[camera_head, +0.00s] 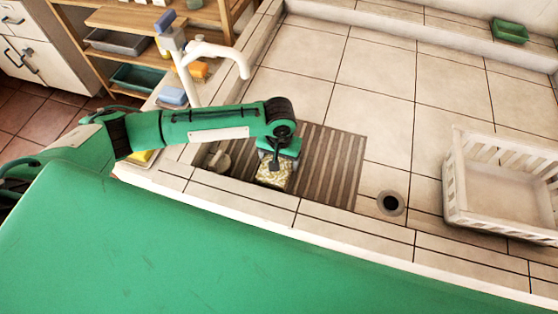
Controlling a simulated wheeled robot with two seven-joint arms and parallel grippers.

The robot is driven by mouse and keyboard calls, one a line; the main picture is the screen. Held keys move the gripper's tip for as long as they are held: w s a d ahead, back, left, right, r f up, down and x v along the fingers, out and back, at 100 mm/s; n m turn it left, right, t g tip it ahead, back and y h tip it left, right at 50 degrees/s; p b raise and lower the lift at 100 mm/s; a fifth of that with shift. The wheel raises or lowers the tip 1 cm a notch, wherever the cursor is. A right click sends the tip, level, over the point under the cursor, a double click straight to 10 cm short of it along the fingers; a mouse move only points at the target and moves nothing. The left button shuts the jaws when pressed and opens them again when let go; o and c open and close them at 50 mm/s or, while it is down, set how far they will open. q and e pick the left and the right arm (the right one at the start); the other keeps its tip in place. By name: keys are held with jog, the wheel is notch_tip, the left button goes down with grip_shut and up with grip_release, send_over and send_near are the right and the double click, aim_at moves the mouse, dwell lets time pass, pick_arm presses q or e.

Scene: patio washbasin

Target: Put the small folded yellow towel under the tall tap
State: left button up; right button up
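The small folded towel (273,178), pale yellow with a pattern, is at the near left part of a brown slatted mat (328,165) in the tiled basin. My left gripper (275,166) points down over the towel. One dark finger overlaps the towel's top. The other finger is hidden, so I cannot tell if the gripper grasps it, nor if the towel touches the mat. The tall tap (205,50) is white with a curved spout and stands left of the basin, behind my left arm. My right gripper is not in view.
A white slatted crate (455,185) stands at the right, with a round drain hole (391,203) left of it. A green soap dish (510,31) sits on the far ledge. Blue (172,96) and orange (195,69) items lie near the tap. The basin's middle tiles are clear.

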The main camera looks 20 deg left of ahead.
pick_arm(q)
jog(key=shift+f, duration=0.8)
jog(key=o, duration=1.1)
jog(key=shift+f, duration=0.15)
